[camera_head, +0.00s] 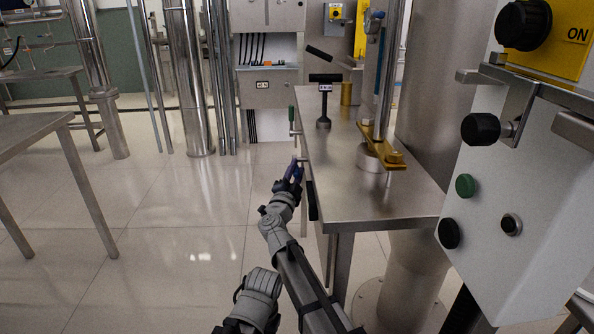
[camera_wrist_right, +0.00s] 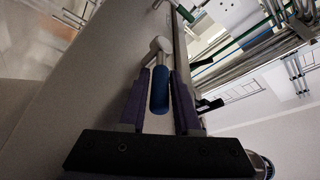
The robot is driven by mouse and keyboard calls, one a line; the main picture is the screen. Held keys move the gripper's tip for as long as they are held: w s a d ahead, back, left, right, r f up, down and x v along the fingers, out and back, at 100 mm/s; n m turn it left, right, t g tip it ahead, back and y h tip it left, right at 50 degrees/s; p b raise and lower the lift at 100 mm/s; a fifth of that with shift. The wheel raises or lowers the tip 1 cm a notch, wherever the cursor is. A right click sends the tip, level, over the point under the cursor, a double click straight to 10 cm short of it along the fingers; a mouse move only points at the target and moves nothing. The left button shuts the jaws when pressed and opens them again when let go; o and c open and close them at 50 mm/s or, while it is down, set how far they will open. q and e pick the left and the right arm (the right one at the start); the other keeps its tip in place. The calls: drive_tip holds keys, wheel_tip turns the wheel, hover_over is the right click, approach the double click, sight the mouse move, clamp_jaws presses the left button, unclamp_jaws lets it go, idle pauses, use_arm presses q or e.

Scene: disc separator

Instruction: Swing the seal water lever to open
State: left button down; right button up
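A lever with a blue grip (camera_wrist_right: 159,90) and a pale metal arm (camera_wrist_right: 160,47) shows in the right wrist view. It lies between the two purple fingers of my right gripper (camera_wrist_right: 160,95), with narrow gaps beside the grip. The gripper looks open around it rather than shut on it. In the head view my right gripper (camera_head: 290,172) is at the left side of the steel table, just below its top edge, and largely hides the blue grip. I cannot read a label naming the seal water lever.
A green-handled lever (camera_head: 291,115) stands farther along the same side of the steel table (camera_head: 345,195). A black handle (camera_head: 312,200) hangs nearer me. A grey control panel (camera_head: 530,190) stands close on the right. Open tiled floor (camera_head: 180,225) lies left.

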clamp_jaws()
idle(1.0)
